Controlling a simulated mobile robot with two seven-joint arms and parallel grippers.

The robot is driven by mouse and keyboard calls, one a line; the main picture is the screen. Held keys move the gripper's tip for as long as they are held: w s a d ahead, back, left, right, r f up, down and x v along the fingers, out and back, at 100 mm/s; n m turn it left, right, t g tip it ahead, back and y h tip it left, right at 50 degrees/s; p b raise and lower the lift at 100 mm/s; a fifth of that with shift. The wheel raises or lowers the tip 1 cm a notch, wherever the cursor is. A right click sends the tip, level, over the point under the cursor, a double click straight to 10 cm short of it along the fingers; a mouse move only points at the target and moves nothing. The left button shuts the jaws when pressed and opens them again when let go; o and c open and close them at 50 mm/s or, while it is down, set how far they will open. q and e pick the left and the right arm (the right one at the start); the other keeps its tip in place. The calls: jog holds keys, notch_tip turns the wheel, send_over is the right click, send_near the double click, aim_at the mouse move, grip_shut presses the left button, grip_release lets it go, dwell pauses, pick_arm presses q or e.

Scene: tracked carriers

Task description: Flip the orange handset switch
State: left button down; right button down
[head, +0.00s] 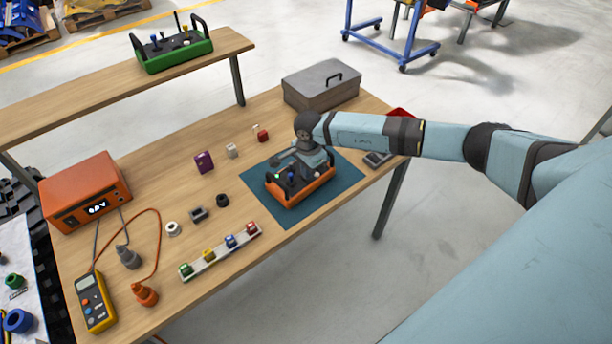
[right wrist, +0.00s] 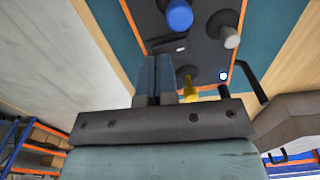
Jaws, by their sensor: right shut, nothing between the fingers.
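The orange handset (head: 300,197) lies on a teal mat (head: 343,175) on the wooden table. It has a dark top, black end handles and several knobs. In the right wrist view its dark panel (right wrist: 205,52) shows a blue knob (right wrist: 179,14), a grey knob (right wrist: 229,36), a yellow lever (right wrist: 188,86) and a small lit spot. A small light-marked part (right wrist: 181,49) is near my fingertips; I cannot tell whether it is the switch or its position. My right gripper (right wrist: 156,62) is shut and empty over the panel; contact is unclear. My left gripper is not in view.
A grey toolbox (head: 320,88) stands behind the mat. A green handset (head: 172,52) is on the raised shelf. An orange power unit (head: 85,192), a yellow meter (head: 95,302) and a strip of coloured switches (head: 220,252) are on the left and front of the table.

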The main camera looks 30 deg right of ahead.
jog(key=shift+f+b, duration=0.6)
jog(key=shift+f, duration=0.15)
jog(key=shift+r, duration=0.1)
jog(key=shift+r+p, duration=1.8)
jog(key=shift+r, duration=1.65)
